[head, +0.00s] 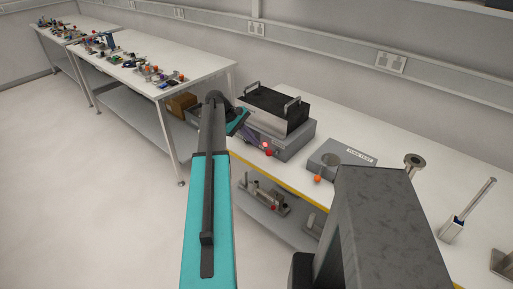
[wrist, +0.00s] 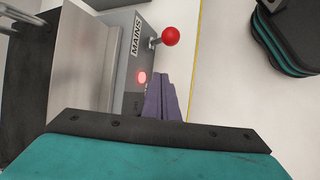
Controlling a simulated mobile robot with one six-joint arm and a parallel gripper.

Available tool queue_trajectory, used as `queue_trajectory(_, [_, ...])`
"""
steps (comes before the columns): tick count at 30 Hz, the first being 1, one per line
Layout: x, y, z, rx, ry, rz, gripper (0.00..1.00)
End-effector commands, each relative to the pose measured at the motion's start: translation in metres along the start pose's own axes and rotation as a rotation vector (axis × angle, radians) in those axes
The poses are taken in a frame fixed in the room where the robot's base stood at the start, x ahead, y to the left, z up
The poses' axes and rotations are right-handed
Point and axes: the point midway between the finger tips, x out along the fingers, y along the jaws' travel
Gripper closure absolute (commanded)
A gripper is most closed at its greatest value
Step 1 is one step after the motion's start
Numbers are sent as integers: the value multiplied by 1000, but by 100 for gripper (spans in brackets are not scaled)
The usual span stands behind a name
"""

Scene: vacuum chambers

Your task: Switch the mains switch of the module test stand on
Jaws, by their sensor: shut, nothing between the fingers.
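The mains switch (wrist: 171,36) is a short metal lever with a red ball end; the ball also shows in the head view (head: 268,153). A round red lamp (wrist: 142,77) beside it looks bright. My gripper (wrist: 160,80) has purple fingers, shut and empty. The fingers are close to the panel near the lamp, apart from the red ball; exact depth is unclear.
A grey "CUBE TEST" box (head: 340,160) with an orange ball lever (head: 317,179) stands to the right on the bench (head: 400,180). Metal parts stand farther right. A lower shelf holds fittings. Another bench (head: 150,62) with small parts is at the back left. Open floor lies left.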

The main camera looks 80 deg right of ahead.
Motion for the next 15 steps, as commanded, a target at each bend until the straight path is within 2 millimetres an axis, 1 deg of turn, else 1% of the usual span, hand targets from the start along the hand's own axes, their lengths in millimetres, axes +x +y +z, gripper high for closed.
queue_trajectory(3, [-17, 0, -2, -1, 3, 2, 100])
queue_trajectory(7, [-35, 2, -2, -2, 3, 1, 100])
queue_trajectory(12, [-50, 3, -2, -3, 2, 1, 100])
queue_trajectory(15, [-55, 3, -2, -3, 2, 1, 100])
